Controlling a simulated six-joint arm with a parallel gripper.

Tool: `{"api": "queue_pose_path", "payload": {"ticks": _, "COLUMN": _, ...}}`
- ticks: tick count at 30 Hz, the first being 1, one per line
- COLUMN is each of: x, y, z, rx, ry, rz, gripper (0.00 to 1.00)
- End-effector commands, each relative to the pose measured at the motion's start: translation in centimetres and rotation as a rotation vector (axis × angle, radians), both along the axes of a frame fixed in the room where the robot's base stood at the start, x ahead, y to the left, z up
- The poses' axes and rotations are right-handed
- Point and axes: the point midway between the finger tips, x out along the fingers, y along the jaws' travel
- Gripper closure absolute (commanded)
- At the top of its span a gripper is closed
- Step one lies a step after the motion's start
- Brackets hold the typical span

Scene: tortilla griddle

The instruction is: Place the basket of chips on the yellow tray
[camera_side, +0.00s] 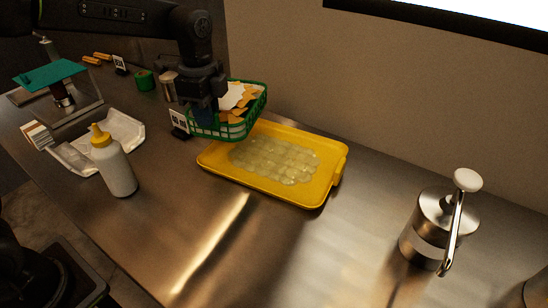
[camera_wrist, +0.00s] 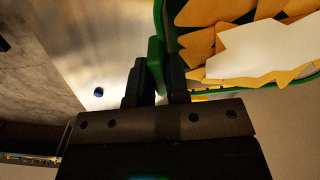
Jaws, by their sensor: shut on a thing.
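The green basket of chips (camera_side: 240,122) holds orange chips and a white sheet or wrap. It is in the middle of the side view, at the back left edge of the yellow tray (camera_side: 318,197), and overlaps that corner in the picture. I cannot tell whether it touches the tray. My gripper (camera_side: 204,108) is at the basket's left side. In the wrist view, my gripper (camera_wrist: 158,85) is shut on the basket's green rim, with the chips (camera_wrist: 200,45) to the right. The tray has a pale, bumpy patch in its middle.
A white bottle with a yellow cap (camera_side: 117,172) stands left of the tray. A metal canister with a lever (camera_side: 433,230) stands at right. The steel counter before the yellow tray is clear. A wall runs behind.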

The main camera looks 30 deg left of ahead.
Motion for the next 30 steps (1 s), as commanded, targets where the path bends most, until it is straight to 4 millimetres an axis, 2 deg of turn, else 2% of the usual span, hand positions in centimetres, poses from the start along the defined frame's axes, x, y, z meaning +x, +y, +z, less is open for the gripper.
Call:
{"api": "queue_pose_path", "payload": {"ticks": 1, "x": 0.5, "y": 0.9, "z": 0.1, "rx": 0.0, "ry": -0.002, "rz": -0.042, "gripper": 1.0}}
{"api": "queue_pose_path", "payload": {"ticks": 6, "x": 1.3, "y": 2.6, "z": 0.2, "rx": 0.0, "ry": -0.003, "rz": -0.161, "gripper": 1.0}}
{"api": "queue_pose_path", "payload": {"ticks": 10, "x": 1.6, "y": 2.4, "z": -0.2, "rx": 0.0, "ry": -0.002, "rz": -0.198, "gripper": 1.0}}
{"api": "queue_pose_path", "payload": {"ticks": 14, "x": 1.9, "y": 0.2, "z": -1.5, "rx": 0.0, "ry": 0.0, "rz": -0.207, "gripper": 1.0}}
{"api": "queue_pose_path", "payload": {"ticks": 24, "x": 3.3, "y": -6.8, "z": -5.8, "rx": 0.001, "ry": -0.001, "rz": -0.203, "gripper": 1.0}}
{"api": "queue_pose_path", "payload": {"ticks": 30, "x": 3.7, "y": -8.4, "z": -6.8, "rx": 0.0, "ry": -0.003, "rz": -0.199, "gripper": 1.0}}
